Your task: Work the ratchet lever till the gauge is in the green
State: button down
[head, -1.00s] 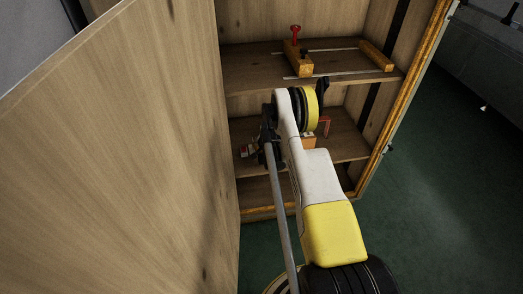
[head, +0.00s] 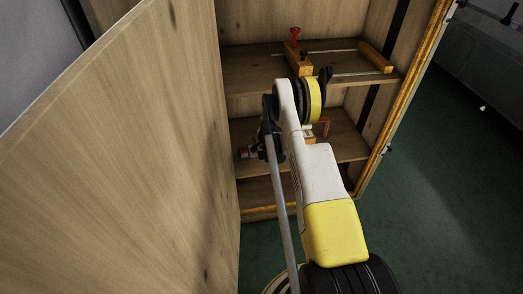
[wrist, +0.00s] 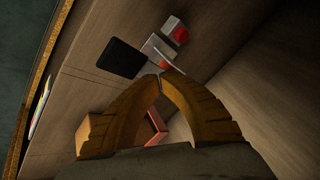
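My gripper (wrist: 161,78) shows in the wrist view as two brown fingers with their tips together. I see nothing clearly held between them. Just beyond the tips is a small grey-white fitting (wrist: 155,47) with a thin pale bar and a red-and-white part (wrist: 175,31); I take this for the ratchet lever's unit, but the lever's shape is unclear. A coloured disc (wrist: 40,105), seen edge-on at the left, may be the gauge; its reading cannot be made out.
A black flat pad (wrist: 122,58) lies beside the fitting. An orange block with a red frame (head: 323,128) stands on the middle shelf. The upper shelf (head: 245,68) holds an orange clamp with a red knob (head: 295,33). A large wooden door (head: 120,150) fills the left.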

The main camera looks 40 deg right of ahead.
aim_at(260, 149)
jog(key=shift+r, duration=0.1)
jog(key=shift+w+r+p, duration=0.15)
jog(key=shift+r+p, duration=0.8)
jog(key=shift+r, duration=1.55)
